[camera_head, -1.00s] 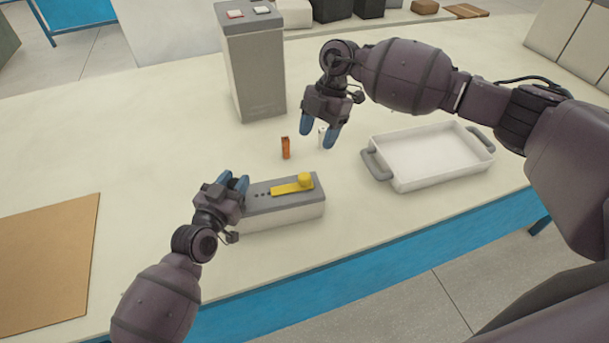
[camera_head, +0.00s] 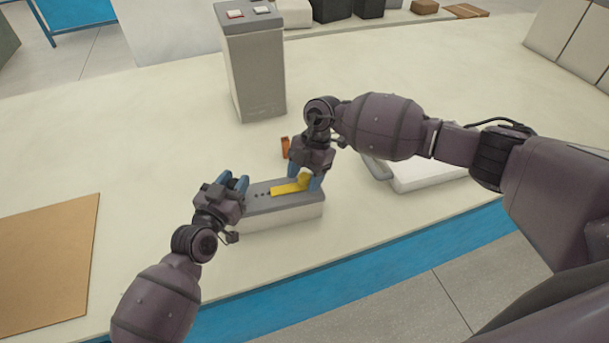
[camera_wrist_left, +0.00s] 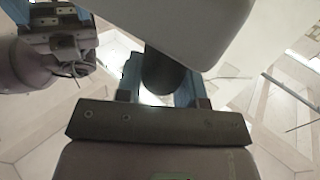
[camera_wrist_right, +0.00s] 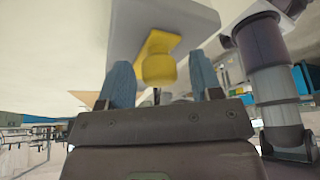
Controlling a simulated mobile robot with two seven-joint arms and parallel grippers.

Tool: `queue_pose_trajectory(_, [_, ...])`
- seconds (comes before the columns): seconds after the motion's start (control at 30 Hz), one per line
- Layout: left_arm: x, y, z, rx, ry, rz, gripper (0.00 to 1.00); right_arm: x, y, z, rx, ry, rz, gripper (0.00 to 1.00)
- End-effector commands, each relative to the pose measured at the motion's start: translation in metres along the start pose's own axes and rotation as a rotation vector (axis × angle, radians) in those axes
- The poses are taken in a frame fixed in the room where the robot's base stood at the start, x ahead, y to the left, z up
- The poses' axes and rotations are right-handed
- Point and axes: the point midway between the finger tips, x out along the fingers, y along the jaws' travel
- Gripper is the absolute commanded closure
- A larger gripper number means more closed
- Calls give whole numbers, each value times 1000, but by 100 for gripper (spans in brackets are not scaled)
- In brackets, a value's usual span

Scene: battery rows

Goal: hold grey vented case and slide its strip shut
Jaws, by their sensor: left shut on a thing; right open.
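The grey vented case (camera_head: 285,217) lies on the table, with a dark grey top and several small dark holes. A yellow strip (camera_head: 287,188) with a raised knob (camera_head: 304,177) lies along the right part of its top. My left gripper (camera_head: 234,183) is shut on the case's left end; the case's pale body (camera_wrist_left: 190,25) fills the top of the left wrist view. My right gripper (camera_head: 310,176) is open at the knob. In the right wrist view the knob (camera_wrist_right: 158,69) sits between the blue fingertips, with gaps on both sides.
An orange battery (camera_head: 285,147) stands behind the case. A white tray (camera_head: 425,181) is at the right, partly hidden by my right arm. A tall grey box (camera_head: 258,75) stands at the back, and a brown board (camera_head: 50,262) lies at the left.

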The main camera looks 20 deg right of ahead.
Motion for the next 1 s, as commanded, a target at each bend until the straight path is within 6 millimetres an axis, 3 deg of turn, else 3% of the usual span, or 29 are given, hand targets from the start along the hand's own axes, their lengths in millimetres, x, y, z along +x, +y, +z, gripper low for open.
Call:
queue_pose_trajectory(0.2, [0, 0, 0, 0, -1, 0, 100, 0, 0, 0, 0, 0, 0, 44])
queue_pose_trajectory(0.57, [0, 0, 0, 0, -1, 0, 100, 0, 0, 0, 0, 0, 0, 99])
queue_pose_trajectory(0.77, [0, 0, 0, 0, -1, 0, 100, 1, 3, -4, -1, 0, 0, 100])
queue_pose_trajectory(1.0, [0, 0, 0, 0, -1, 1, 100, 12, 23, -31, -4, 0, 1, 100])
